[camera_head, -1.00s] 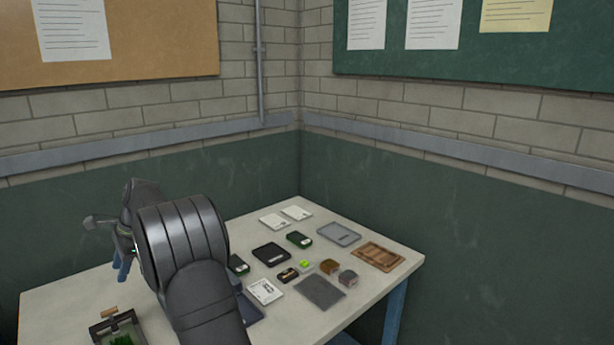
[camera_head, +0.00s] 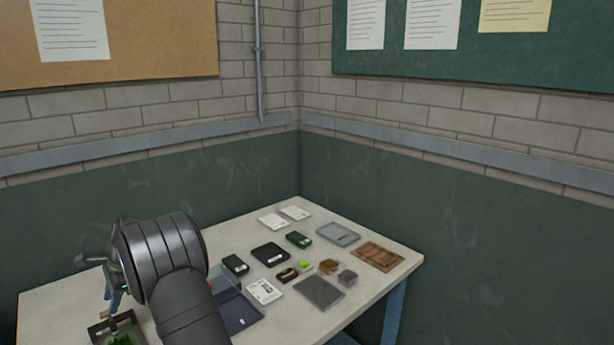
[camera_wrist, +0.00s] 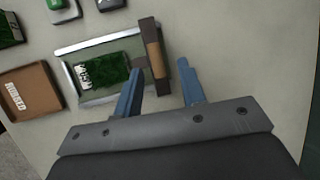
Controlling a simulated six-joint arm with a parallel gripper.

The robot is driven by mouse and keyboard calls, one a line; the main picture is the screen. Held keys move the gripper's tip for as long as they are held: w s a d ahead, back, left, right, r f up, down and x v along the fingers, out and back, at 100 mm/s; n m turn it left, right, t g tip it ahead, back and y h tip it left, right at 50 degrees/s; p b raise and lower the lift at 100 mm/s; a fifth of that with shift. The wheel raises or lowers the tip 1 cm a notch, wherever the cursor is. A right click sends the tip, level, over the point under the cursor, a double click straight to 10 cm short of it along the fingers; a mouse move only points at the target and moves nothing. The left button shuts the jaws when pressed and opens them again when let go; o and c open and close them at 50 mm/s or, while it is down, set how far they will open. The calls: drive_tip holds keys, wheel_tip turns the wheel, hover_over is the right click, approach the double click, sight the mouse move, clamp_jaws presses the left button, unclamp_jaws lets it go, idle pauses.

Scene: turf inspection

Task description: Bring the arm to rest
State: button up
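My gripper (camera_wrist: 161,84) shows two blue fingers spread apart with nothing held between them. In the head view my gripper (camera_head: 113,298) hangs low over the table's left part, above a metal-edged tray (camera_head: 93,334). In the wrist view this tray (camera_wrist: 107,39) holds a green turf piece (camera_wrist: 100,73) with a white label. A dark bar with a wooden grip (camera_wrist: 153,48) lies across the tray's right end, just beyond the fingertips. I cannot tell how high the fingers are above it.
A brown tray with white lettering (camera_wrist: 28,90) lies left of the turf tray. On the table (camera_head: 372,292) stand a blue tray (camera_head: 240,313), dark green boxes (camera_head: 298,239), a grey tray (camera_head: 338,234) and a wooden tray (camera_head: 380,256). Bare tabletop lies right of my gripper.

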drive_tip(key=shift+x, duration=1.1)
drive_tip(key=shift+s+d, duration=0.7)
drive_tip(key=o, duration=1.3)
drive_tip(key=shift+o, duration=0.4)
drive_tip(key=shift+r, duration=0.2)
drive_tip(key=s+d+r+n+t, duration=0.1)
drive_tip(key=d+r+n+t, duration=0.35)
drive_tip(key=r+n, duration=1.1)
wheel_tip(320, 180, down, 11)
drive_tip(key=a+n+g, duration=0.1)
drive_tip(key=a+n, duration=0.1)
drive_tip(key=shift+w+f, duration=0.15)
drive_tip(key=shift+w, duration=0.3)
